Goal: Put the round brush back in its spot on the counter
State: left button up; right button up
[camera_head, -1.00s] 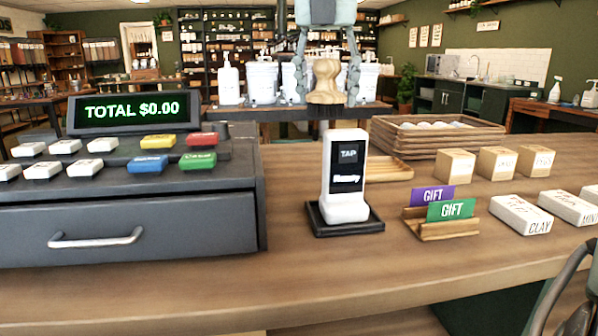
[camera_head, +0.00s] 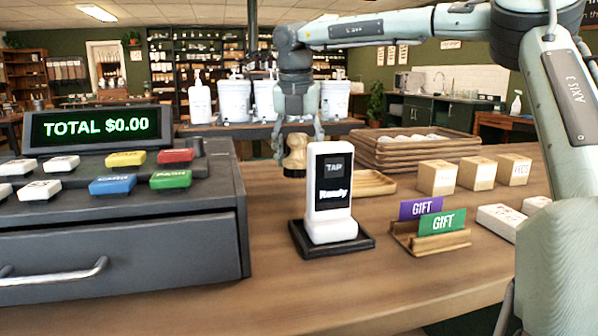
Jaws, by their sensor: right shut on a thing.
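The round brush (camera_head: 295,157) has a pale wooden body and is held in my right gripper (camera_head: 298,138), whose fingers point down around it. It hangs behind and a little left of the card reader (camera_head: 329,190), near the counter's far edge. The wooden counter (camera_head: 320,272) runs across the front. On it, a small flat wooden tray (camera_head: 374,184) lies right of the brush, partly hidden by the card reader. My left gripper is out of view.
The cash register (camera_head: 120,235) fills the left. A slatted wooden crate (camera_head: 415,156), small boxes (camera_head: 437,177) and a gift card holder (camera_head: 432,240) stand to the right. White pump buckets (camera_head: 233,102) stand on a table behind. The counter's front is clear.

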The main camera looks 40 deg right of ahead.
aim_at(299, 174)
jog(key=shift+w+d+f, duration=0.25)
jog(key=shift+d+f, duration=0.05)
jog(key=shift+f, duration=1.9)
jog(key=shift+f, duration=0.15)
jog(key=o, duration=1.1)
